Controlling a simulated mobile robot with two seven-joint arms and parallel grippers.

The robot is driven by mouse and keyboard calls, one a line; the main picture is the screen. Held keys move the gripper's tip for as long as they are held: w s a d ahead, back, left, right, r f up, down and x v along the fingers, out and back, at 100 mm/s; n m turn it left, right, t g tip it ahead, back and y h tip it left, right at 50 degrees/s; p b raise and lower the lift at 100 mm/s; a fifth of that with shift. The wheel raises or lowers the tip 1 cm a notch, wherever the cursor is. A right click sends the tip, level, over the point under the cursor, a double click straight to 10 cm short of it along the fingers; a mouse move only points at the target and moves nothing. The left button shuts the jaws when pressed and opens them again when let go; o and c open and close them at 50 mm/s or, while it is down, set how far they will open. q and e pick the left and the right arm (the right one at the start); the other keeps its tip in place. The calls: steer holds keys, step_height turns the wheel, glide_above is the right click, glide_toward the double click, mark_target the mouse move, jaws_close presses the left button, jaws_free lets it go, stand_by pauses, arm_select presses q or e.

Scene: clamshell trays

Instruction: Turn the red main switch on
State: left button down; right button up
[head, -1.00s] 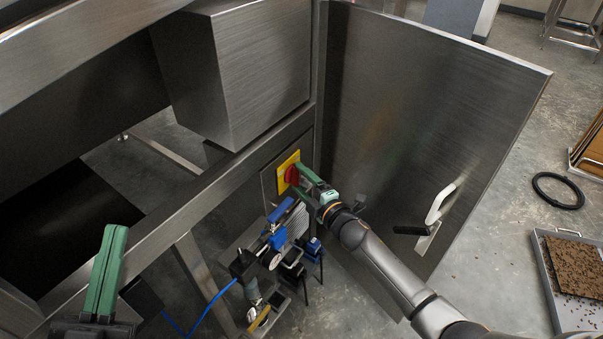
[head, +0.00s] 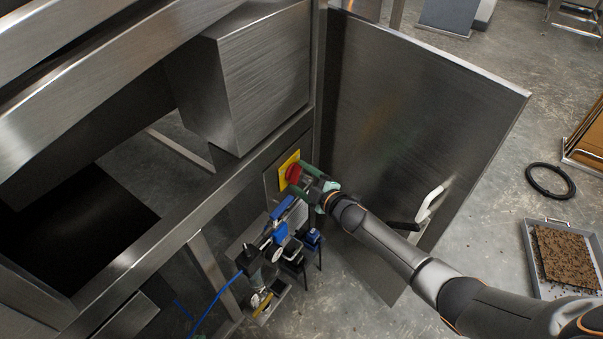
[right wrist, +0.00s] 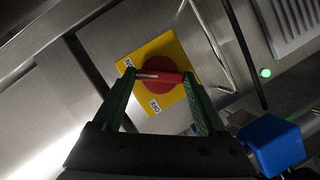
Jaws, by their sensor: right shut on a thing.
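The red main switch (head: 292,173) is a round rotary knob with a raised bar, on a yellow plate (head: 286,161) on the cabinet frame. My right gripper (head: 300,179) is at the knob. In the right wrist view its green fingers (right wrist: 161,77) are shut on the ends of the red switch bar (right wrist: 168,78). The bar's white mark points left, nearer the label at the plate's left corner (right wrist: 129,63) than the OFF label (right wrist: 154,106). The left corner label is too small to read surely. My left gripper is not in view.
An open steel door (head: 420,120) with a white handle (head: 430,207) stands right of the switch. Blue-handled valve fittings (head: 280,228) sit just below it. A green lamp (right wrist: 265,73) glows in the wrist view. A tray (head: 537,290) and black ring (head: 550,181) lie on the floor.

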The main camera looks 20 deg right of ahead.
steer(key=shift+r+m+g+p, duration=0.15)
steer(key=shift+m+g+p, duration=0.15)
steer(key=shift+m+p, duration=0.35)
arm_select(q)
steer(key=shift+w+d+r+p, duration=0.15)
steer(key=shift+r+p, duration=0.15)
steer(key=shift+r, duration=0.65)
arm_select(e)
steer(key=shift+y, duration=0.3)
steer(key=o, duration=1.3)
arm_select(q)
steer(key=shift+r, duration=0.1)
arm_select(e)
steer(key=shift+s+d, duration=0.1)
steer(key=shift+s+p, duration=0.25)
steer(key=shift+p, duration=0.1)
arm_select(q)
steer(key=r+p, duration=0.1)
steer(key=p, duration=0.1)
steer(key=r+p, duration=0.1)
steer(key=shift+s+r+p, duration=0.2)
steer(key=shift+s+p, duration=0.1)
steer(key=shift+p, duration=0.1)
arm_select(e)
steer(key=v, duration=1.1)
steer(key=shift+s+d+r, duration=0.2)
steer(key=shift+s, duration=0.05)
